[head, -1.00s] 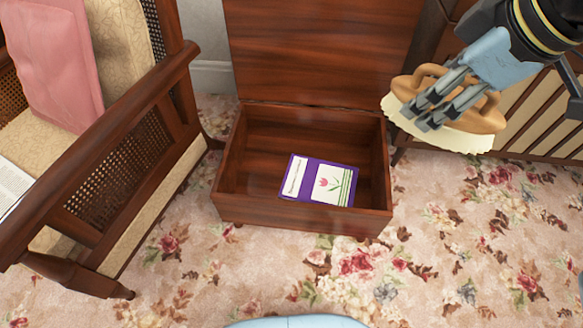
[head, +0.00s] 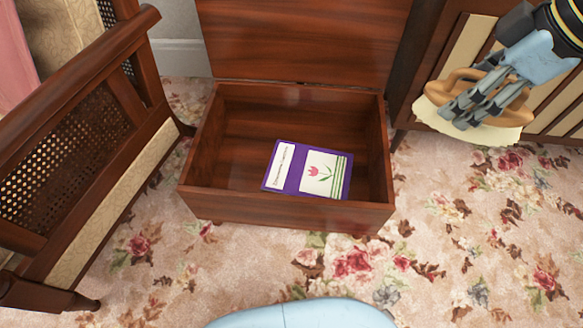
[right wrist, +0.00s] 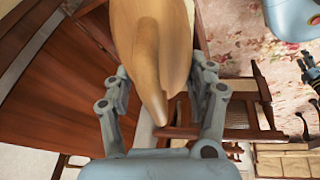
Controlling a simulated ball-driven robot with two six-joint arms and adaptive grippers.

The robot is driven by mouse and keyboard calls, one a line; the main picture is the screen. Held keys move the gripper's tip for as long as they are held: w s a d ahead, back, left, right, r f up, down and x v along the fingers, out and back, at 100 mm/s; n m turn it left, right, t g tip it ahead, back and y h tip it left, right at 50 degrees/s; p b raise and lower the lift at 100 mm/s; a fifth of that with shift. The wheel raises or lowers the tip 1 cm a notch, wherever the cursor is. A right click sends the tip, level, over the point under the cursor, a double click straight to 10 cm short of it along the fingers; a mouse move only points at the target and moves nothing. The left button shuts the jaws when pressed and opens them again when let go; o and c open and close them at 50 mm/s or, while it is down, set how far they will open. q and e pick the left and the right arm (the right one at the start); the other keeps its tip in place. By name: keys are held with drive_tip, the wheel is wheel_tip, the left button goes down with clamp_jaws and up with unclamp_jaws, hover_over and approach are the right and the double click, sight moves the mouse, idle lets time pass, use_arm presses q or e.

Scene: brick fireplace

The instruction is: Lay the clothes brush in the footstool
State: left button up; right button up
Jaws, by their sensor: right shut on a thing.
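The clothes brush (head: 466,82) has a tan wooden back with a loop handle and pale cream bristles. My right gripper (head: 470,106) is shut on it and holds it in the air to the right of the footstool, in front of a slatted wooden piece. The brush's wooden back (right wrist: 150,50) also shows between the fingers in the right wrist view. The footstool (head: 290,213) is an open reddish-brown wooden box with its lid (head: 305,40) raised at the back. A purple booklet with a tulip picture (head: 308,170) lies inside it.
A wooden armchair with cane sides (head: 75,150) stands close to the left of the footstool. The slatted wooden piece (head: 460,45) stands behind on the right. Floral carpet (head: 450,240) is clear in front and to the right.

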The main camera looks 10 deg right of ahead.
drive_tip(key=d+r, duration=0.2)
drive_tip(key=d, duration=0.6)
drive_tip(key=shift+d, duration=0.15)
drive_tip(key=shift+w+d+r, duration=0.15)
drive_tip(key=shift+d+r, duration=0.25)
drive_tip(key=shift+d, duration=0.4)
drive_tip(key=shift+d+r+n, duration=0.2)
drive_tip(key=shift+n, duration=0.1)
drive_tip(key=shift+w, duration=0.1)
